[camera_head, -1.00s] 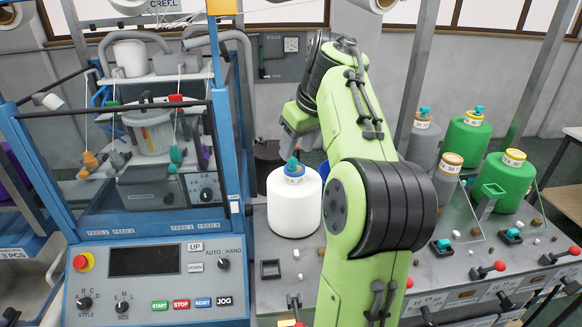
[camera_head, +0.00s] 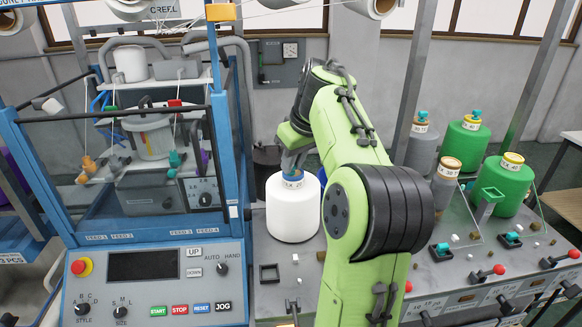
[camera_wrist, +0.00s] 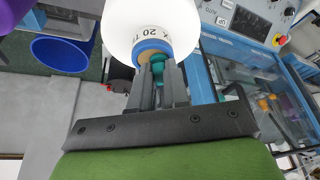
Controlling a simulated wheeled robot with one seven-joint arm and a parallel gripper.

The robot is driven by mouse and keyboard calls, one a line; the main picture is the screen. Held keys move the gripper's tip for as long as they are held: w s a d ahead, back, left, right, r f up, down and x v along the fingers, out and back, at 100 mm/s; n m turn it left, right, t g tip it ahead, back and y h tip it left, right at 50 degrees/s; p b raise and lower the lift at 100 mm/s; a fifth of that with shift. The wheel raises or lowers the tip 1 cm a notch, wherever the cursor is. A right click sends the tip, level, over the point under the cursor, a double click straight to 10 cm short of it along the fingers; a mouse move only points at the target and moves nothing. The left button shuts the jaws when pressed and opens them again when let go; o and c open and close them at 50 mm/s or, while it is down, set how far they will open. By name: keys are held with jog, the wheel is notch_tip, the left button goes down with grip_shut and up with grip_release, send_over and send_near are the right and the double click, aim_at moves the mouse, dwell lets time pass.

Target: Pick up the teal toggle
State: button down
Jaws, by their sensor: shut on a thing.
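The teal toggle (camera_wrist: 158,72) sits at the blue-collared top of a white yarn cone (camera_head: 293,215). In the wrist view, my gripper (camera_wrist: 160,78) has one grey finger on each side of the toggle and is shut on it. In the head view, my gripper (camera_head: 292,163) reaches down to the cone's top and hides most of the toggle. The cone stands upright on the grey table, and the toggle is still at its top. The cone's collar carries a label that reads 20 in the wrist view (camera_wrist: 152,45).
Other teal toggles top a grey cone (camera_head: 422,117) and a green cone (camera_head: 474,115) at the right. More teal pieces sit in black sockets (camera_head: 441,248). The blue-framed machine (camera_head: 240,170) stands close on the left. A blue bin (camera_wrist: 63,54) shows in the wrist view.

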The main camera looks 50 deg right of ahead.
jog(key=shift+r, duration=0.1)
notch_tip(320, 180, up, 10)
jog(key=p, duration=0.5)
